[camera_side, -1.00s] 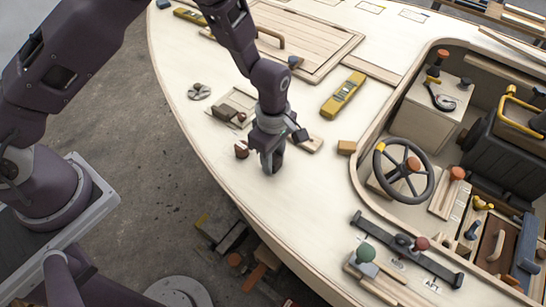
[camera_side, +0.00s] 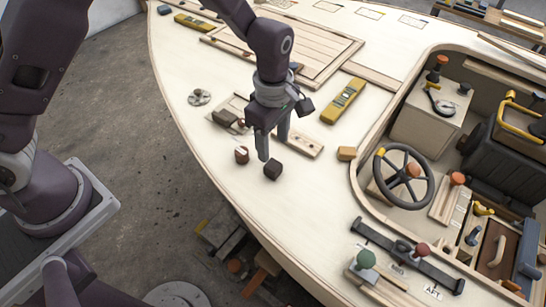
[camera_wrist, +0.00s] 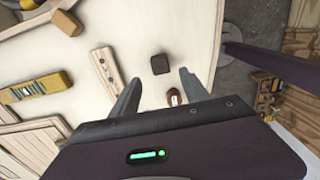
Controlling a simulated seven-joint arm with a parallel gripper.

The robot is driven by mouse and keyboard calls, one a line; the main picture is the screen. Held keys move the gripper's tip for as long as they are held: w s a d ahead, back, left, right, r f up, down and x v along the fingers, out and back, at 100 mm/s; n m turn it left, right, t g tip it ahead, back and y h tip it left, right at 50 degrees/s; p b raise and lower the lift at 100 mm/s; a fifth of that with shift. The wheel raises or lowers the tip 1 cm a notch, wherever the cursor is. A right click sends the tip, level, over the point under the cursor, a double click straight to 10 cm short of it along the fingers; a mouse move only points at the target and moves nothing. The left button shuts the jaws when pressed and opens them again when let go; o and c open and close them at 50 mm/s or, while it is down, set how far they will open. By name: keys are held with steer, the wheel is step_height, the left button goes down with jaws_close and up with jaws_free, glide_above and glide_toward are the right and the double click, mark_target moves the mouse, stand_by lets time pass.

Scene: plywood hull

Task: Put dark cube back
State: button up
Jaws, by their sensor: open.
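The dark cube (camera_side: 273,170) sits on the pale plywood deck, near the curved hull edge. In the wrist view the dark cube (camera_wrist: 160,64) lies ahead of the fingertips, nearer the right finger. My gripper (camera_side: 274,150) is open and empty, with its fingers just above and behind the cube in the side view. In the wrist view my gripper (camera_wrist: 158,82) shows both fingers spread wide, with nothing between the tips.
A red-brown knob (camera_side: 241,155) stands close left of the cube. A light wooden strip with holes (camera_side: 300,143) lies to the right of the fingers. A yellow level (camera_side: 343,101) and a tan block (camera_side: 347,153) lie further right. Deck in front of the cube is clear.

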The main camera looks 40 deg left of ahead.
steer(key=shift+r, duration=1.8)
steer(key=s+a+r+m+t+h, duration=0.1)
steer(key=s+a+r+m, duration=0.25)
steer(key=r, duration=0.45)
steer(key=s+a+r+m+t+h, duration=0.1)
steer(key=s+a+r+m, duration=0.25)
steer(key=r, duration=0.45)
steer(key=s+a+r+m+t+y, duration=0.1)
steer(key=s+a+r+m, duration=0.1)
steer(key=s+m, duration=0.3)
steer(key=s+a+r+m+t+y, duration=0.1)
steer(key=s+a+m, duration=0.3)
steer(key=s, duration=0.6)
steer(key=shift+s+a+r+m+t, duration=0.25)
steer(key=shift+r+m+t, duration=0.25)
steer(key=shift+m+t, duration=0.4)
